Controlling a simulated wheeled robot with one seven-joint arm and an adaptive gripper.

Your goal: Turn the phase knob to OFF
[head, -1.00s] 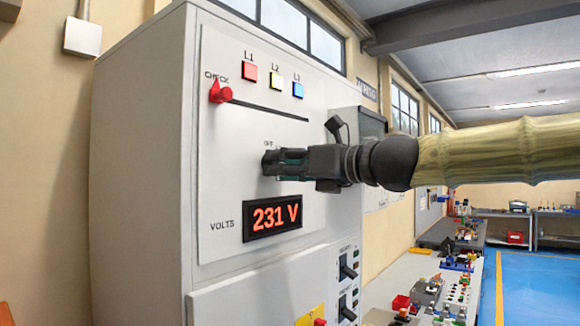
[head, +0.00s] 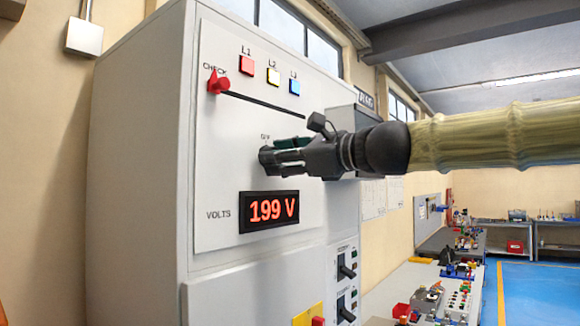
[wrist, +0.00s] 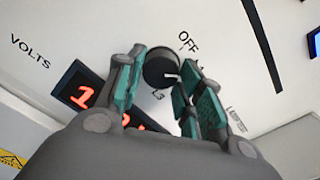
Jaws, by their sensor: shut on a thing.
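The phase knob (wrist: 157,68) is a round black knob with a short white pointer line on the cabinet's pale panel. In the wrist view the pointer is directed right, below the OFF label (wrist: 188,41); an L3 label sits below the knob. My gripper (wrist: 160,72) has its green-padded fingers on both sides of the knob, shut on it. In the head view my gripper (head: 270,156) meets the panel and mostly hides the knob. The voltage display (head: 269,211) below reads 199 V in orange.
A red CHECK lever (head: 218,84) sits at the left end of a dark slot. Smaller switches (head: 346,268) are lower right. A workbench (head: 410,285) with parts stands right of the cabinet.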

